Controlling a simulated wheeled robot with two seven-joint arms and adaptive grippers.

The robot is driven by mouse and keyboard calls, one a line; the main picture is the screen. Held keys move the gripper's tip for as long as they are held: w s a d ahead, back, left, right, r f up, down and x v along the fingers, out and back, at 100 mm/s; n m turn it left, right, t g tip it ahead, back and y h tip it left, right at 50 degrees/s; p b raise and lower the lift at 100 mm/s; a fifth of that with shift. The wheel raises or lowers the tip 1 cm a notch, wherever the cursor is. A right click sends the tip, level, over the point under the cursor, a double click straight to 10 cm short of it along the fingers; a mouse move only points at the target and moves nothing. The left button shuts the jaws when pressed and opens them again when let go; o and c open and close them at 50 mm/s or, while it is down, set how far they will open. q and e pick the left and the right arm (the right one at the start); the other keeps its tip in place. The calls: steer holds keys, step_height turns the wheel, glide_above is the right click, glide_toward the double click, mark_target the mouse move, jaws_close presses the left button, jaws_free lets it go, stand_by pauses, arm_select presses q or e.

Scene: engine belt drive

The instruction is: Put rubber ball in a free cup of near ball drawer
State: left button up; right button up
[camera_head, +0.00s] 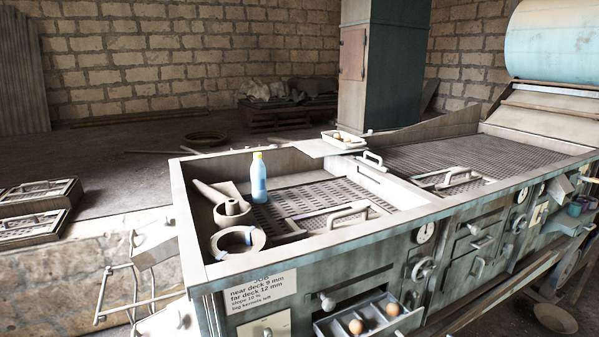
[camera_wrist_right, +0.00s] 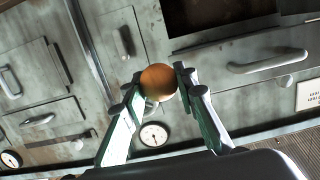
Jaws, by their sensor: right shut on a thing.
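In the right wrist view, my right gripper (camera_wrist_right: 158,84) is shut on an orange-brown rubber ball (camera_wrist_right: 158,80). The ball sits between the fingertips, in front of a grey machine panel that looks tilted. In the head view, an open ball drawer (camera_head: 333,323) sticks out of the machine's front at the bottom. Two brown balls (camera_head: 356,327) (camera_head: 392,310) show in it. The bottom of the frame cuts off part of the drawer, and its cups are too small to tell apart. Neither of my grippers shows in the head view.
A white tray (camera_head: 343,140) with brownish balls stands at the machine's far edge. Knobs, gauges and handles (camera_head: 479,267) stick out from the front panel.

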steer(key=shift+a+f, duration=0.5)
steer(key=shift+f, duration=0.15)
steer(key=s+a+r+n+g+y+p, duration=0.1)
steer(key=s+a+r+n+g+y, duration=0.25)
steer(key=s+a, duration=0.95)
steer(key=s+a+r+n+g+y, duration=0.2)
steer(key=s+a+r+n+y, duration=0.15)
steer(key=s+a, duration=0.95)
arm_select(q)
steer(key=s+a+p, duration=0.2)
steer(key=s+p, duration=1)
steer(key=p, duration=0.4)
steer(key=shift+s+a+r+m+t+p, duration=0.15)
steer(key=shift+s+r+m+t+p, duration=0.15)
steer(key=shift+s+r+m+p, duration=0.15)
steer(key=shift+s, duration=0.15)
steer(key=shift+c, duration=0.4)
arm_select(e)
steer(key=s+r+m+t+h, duration=0.4)
steer(key=r+m+t+h, duration=0.2)
steer(key=m+h, duration=0.5)
steer(key=shift+s+d+r+h, duration=0.25)
steer(key=shift+r+h, duration=0.1)
steer(key=shift+h, duration=0.55)
